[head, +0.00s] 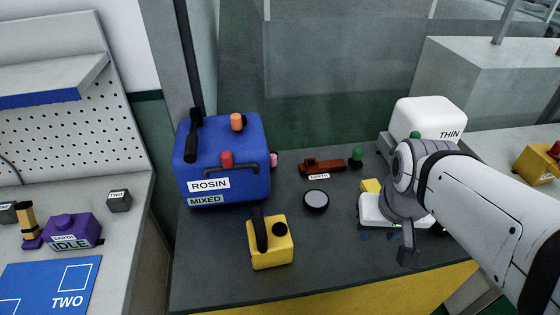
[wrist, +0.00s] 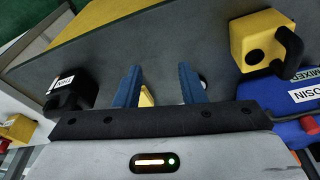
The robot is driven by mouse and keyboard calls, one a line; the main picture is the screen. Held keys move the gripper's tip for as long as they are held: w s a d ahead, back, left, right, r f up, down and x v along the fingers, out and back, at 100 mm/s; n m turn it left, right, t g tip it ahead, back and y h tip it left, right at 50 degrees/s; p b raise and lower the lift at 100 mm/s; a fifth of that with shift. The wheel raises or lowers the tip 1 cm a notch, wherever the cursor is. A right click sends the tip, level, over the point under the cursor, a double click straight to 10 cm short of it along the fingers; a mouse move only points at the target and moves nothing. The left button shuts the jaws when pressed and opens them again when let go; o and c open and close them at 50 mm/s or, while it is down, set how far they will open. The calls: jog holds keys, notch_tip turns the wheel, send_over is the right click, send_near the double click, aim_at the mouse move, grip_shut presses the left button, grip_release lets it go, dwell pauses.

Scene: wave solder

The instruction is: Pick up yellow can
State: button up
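The yellow can (head: 272,248) is a small boxy can with a black handle and a black round cap. It stands upright on the dark bench top, in front of the blue ROSIN container. It also shows in the wrist view (wrist: 252,42) at the upper right, outside my fingers. My gripper (wrist: 158,88) is open, its two blue fingers spread apart. In the head view it is right of the can, over the bench and partly hidden by my arm. A small yellow piece (wrist: 147,97) shows between the fingers in the wrist view, partly hidden; I cannot tell its distance.
The blue ROSIN container (head: 232,165) stands behind the can. A dark round disc (head: 316,200), a brown-red tool (head: 322,166) and a white THIN container (head: 428,117) are on the bench. Another yellow container (head: 535,165) is at far right. Bench beside the can is clear.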

aim_at(259, 218)
jog(key=shift+o, duration=0.3)
jog(key=shift+a, duration=0.1)
